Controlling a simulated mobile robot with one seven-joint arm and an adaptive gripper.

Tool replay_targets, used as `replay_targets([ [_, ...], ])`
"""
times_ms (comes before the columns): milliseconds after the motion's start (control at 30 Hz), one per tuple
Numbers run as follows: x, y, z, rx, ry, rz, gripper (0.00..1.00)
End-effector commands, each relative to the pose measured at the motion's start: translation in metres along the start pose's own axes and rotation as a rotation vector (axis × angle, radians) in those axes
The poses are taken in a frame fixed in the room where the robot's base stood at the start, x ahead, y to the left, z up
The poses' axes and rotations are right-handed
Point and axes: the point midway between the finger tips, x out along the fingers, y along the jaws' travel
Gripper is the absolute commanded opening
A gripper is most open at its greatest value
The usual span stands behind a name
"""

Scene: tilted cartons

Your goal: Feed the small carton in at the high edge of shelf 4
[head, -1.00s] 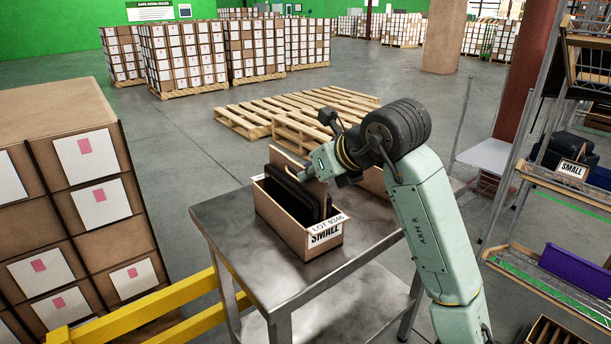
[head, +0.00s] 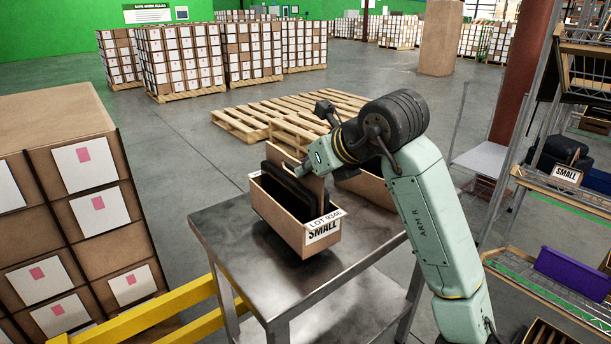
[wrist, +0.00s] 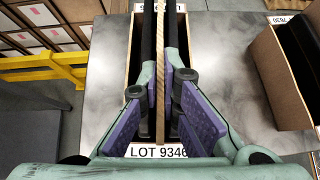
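The small carton (head: 275,221), an open brown box labelled "LOT 9346 SMALL", is upright at the metal table in the head view. Dark contents lie on both sides of its tall middle divider (wrist: 161,60). My gripper (wrist: 161,88) is over the carton, its purple-padded fingers closed on the divider from both sides. I cannot tell whether the carton's bottom touches the table. The rack on the right has a tilted shelf with a "SMALL" label (head: 566,175). No shelf number is readable.
A second open carton (wrist: 283,75) stands to the right on the metal table (head: 215,222), partly behind my arm in the head view. A yellow rail (head: 170,312) and stacked boxes (head: 95,205) are at left. A purple bin (head: 574,271) sits on a lower rack shelf.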

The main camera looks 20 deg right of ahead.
Motion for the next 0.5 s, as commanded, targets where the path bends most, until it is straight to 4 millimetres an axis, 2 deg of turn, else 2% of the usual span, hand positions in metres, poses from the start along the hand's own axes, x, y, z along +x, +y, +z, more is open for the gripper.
replay_targets([
  [33, -0.012, 0.0, 0.015, -0.002, -0.004, -0.002, 0.0],
  [200, -0.027, 0.0, 0.034, 0.0, -0.003, -0.002, 0.0],
  [500, -0.03, 0.0, 0.037, 0.001, -0.003, 0.0, 0.0],
])
